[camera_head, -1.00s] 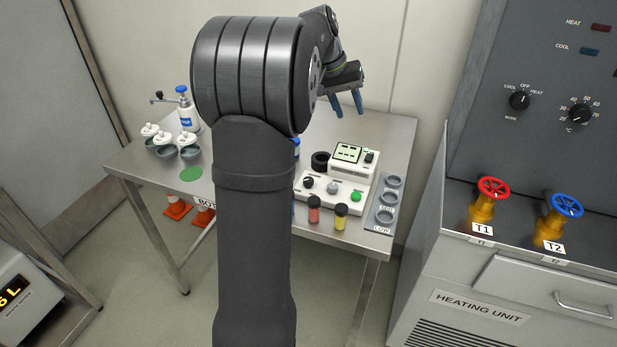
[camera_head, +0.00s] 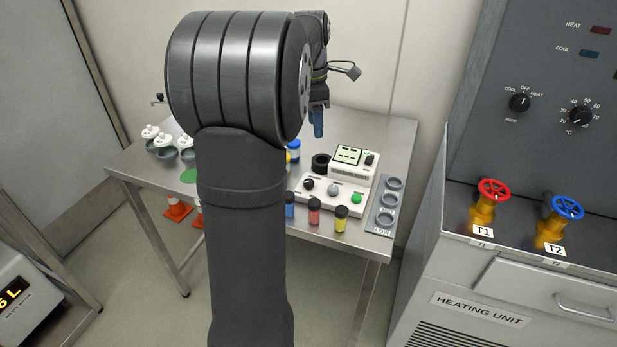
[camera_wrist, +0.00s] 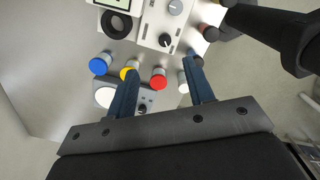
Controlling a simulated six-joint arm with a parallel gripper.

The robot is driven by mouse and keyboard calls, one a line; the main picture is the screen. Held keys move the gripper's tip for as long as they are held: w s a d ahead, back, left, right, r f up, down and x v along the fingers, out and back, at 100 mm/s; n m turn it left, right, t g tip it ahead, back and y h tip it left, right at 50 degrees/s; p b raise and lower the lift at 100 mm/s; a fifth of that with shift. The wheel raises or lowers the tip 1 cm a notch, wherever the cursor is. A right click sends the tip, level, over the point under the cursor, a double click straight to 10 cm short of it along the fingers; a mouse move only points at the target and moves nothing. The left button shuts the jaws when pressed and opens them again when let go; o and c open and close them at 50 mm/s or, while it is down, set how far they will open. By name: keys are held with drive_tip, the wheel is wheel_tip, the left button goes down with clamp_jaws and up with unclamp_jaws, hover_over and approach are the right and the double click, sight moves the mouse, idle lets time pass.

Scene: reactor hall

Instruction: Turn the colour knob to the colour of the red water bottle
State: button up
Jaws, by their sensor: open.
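The red water bottle shows in the wrist view as a round red cap (camera_wrist: 158,83), seen from above between my fingers. Blue (camera_wrist: 99,66) and yellow (camera_wrist: 129,74) caps stand to its left. A grey box (camera_wrist: 101,82) with a white disc and a small black knob (camera_wrist: 142,108) lies partly behind my left finger; I cannot tell whether this is the colour knob. My gripper (camera_wrist: 161,66) is open and empty, above these things. In the head view my gripper (camera_head: 318,124) is over the table, and my arm hides the red bottle and grey box.
A white panel (camera_head: 320,196) with knobs and a green button stands on the table (camera_head: 350,125). Small red (camera_head: 314,212) and yellow (camera_head: 341,218) vials stand in front of it. A grey holder (camera_head: 381,219) is at right, lidded pots (camera_head: 165,153) at left. The heating unit (camera_head: 470,300) stands farther right.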

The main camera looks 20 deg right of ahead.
sight(308, 182)
drive_tip(key=f+n, duration=0.1)
drive_tip(key=f, duration=0.4)
drive_tip(key=a+f+n, duration=0.1)
drive_tip(key=f+n, duration=0.1)
drive_tip(key=f, duration=0.4)
drive_tip(key=f+n, duration=0.1)
drive_tip(key=f, duration=0.5)
drive_tip(key=shift+a+f+n+y, duration=0.25)
drive_tip(key=shift+a+n+y, duration=0.05)
drive_tip(key=shift+a+y, duration=0.1)
drive_tip(key=shift+c, duration=0.5)
drive_tip(key=c, duration=0.9)
